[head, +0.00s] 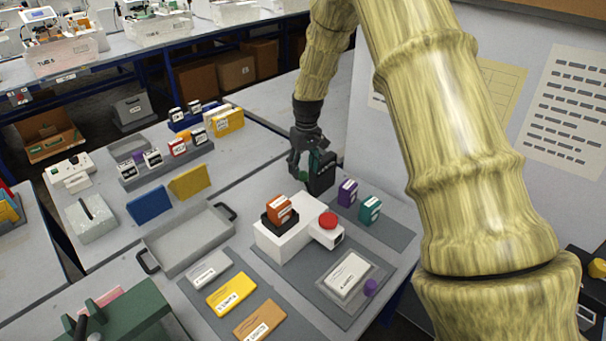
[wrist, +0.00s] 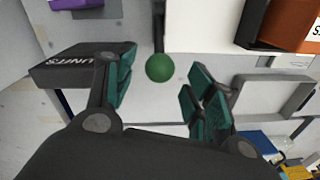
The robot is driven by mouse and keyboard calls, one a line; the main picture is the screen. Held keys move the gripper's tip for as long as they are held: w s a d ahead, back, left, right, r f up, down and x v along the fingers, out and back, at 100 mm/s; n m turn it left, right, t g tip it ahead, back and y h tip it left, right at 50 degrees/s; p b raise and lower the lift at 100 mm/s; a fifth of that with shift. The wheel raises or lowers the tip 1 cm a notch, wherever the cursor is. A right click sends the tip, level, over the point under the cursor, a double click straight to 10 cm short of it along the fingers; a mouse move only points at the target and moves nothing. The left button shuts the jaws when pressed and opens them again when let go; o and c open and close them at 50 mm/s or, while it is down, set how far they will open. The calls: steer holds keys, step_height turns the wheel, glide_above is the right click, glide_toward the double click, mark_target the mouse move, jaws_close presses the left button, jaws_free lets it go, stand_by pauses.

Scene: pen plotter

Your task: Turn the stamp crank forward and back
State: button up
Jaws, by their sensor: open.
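The white stamp machine (head: 288,243) stands on a grey mat, with an orange stamp block (head: 279,209) on top and a red button (head: 328,221). Its crank shows as a green ball knob (wrist: 160,68) on a dark rod in the wrist view; the knob also shows small in the head view (head: 303,176). My gripper (head: 309,163) is at the far side of the machine, pointing down. In the wrist view its teal-padded fingers (wrist: 163,85) are open, with the green knob between them in the picture and gaps on both sides. Contact is not visible.
A black block (wrist: 82,66) lies close beside the left finger. Purple (head: 347,192) and teal (head: 370,209) blocks stand right of it. A grey tray (head: 190,240) lies left of the machine. A wall panel (head: 480,140) rises behind at right.

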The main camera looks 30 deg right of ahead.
mark_target(303, 172)
steer(key=f, duration=0.2)
steer(key=shift+w+f, duration=0.35)
steer(key=shift+w, duration=0.05)
steer(key=shift+s+f+p, duration=0.2)
steer(key=shift+f+p, duration=0.1)
steer(key=shift+p, duration=0.05)
steer(key=shift+s+f, duration=0.15)
steer(key=shift+s, duration=0.2)
steer(key=shift+w+a+f, duration=0.1)
steer(key=shift+w+f, duration=0.25)
steer(key=shift+f, duration=0.15)
steer(key=shift+s+r, duration=0.2)
steer(key=shift+c, duration=1.2)
jaws_close()
